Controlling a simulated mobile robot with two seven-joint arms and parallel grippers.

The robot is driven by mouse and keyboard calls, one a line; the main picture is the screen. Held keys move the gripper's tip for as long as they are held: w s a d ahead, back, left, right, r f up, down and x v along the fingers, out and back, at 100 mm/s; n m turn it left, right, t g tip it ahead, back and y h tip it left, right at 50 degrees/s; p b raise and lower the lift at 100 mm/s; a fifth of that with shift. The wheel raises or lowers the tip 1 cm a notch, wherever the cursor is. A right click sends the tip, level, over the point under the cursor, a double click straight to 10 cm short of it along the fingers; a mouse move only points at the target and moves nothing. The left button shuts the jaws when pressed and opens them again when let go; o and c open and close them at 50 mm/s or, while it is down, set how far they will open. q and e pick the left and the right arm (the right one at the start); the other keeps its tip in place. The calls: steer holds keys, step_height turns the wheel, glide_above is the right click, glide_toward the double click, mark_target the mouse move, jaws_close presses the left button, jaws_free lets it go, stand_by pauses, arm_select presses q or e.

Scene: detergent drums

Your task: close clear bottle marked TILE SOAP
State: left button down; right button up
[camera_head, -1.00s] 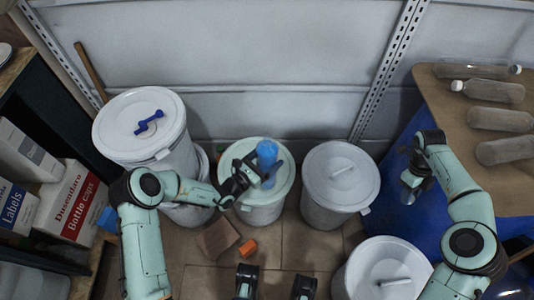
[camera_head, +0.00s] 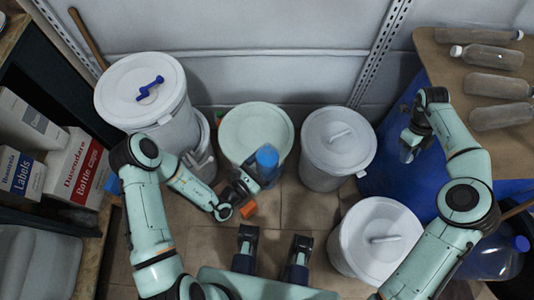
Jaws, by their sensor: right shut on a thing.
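My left gripper (camera_head: 250,181) is in front of the pale green drum, at the middle of the camera_head view. My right gripper (camera_head: 414,138) is at the right, beside the brown tabletop. It is shut on a small bluish thing (camera_head: 405,154), mostly hidden by the jaws. I cannot read any TILE SOAP marking, so I cannot tell which bottle bears it.
Several clear bottles (camera_head: 497,86) lie on the brown tabletop (camera_head: 448,68). Lidded drums stand around: pale green (camera_head: 256,133), white with blue handle (camera_head: 125,85), grey (camera_head: 338,140) and white (camera_head: 367,232). An orange block (camera_head: 248,209) is on the floor.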

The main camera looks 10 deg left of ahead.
arm_select(q)
steer(key=shift+s+r, duration=0.15)
stand_by(0.7)
